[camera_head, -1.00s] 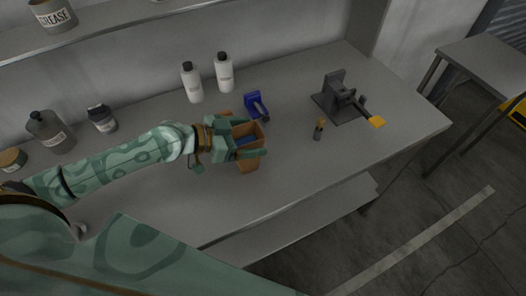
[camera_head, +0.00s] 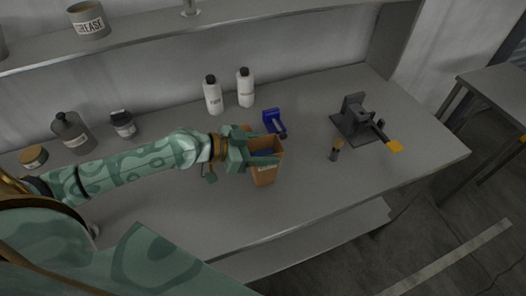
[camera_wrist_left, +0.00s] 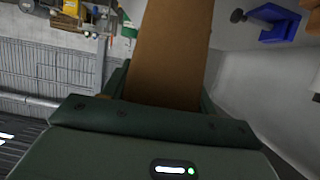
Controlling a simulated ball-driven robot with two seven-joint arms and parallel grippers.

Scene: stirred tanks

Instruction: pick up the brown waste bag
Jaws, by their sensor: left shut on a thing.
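The brown waste bag (camera_head: 265,176) is an open-topped brown bag with a pale label on its front and something dark blue inside. It is at the middle of the workbench in the head view, roughly upright. My left gripper (camera_head: 270,149) is shut on it near the top, with one finger across its front. In the left wrist view the bag (camera_wrist_left: 168,55) rises as a plain brown face between the fingers. I cannot tell whether its base touches the bench. My right gripper is not in view.
A blue clamp-like tool (camera_head: 274,122) lies close behind the bag. Two white bottles (camera_head: 213,96) (camera_head: 246,88) stand behind it. A dark vice (camera_head: 358,118) with a yellow-ended handle and a small upright item (camera_head: 336,150) are to the right. The bench front (camera_head: 310,195) is clear.

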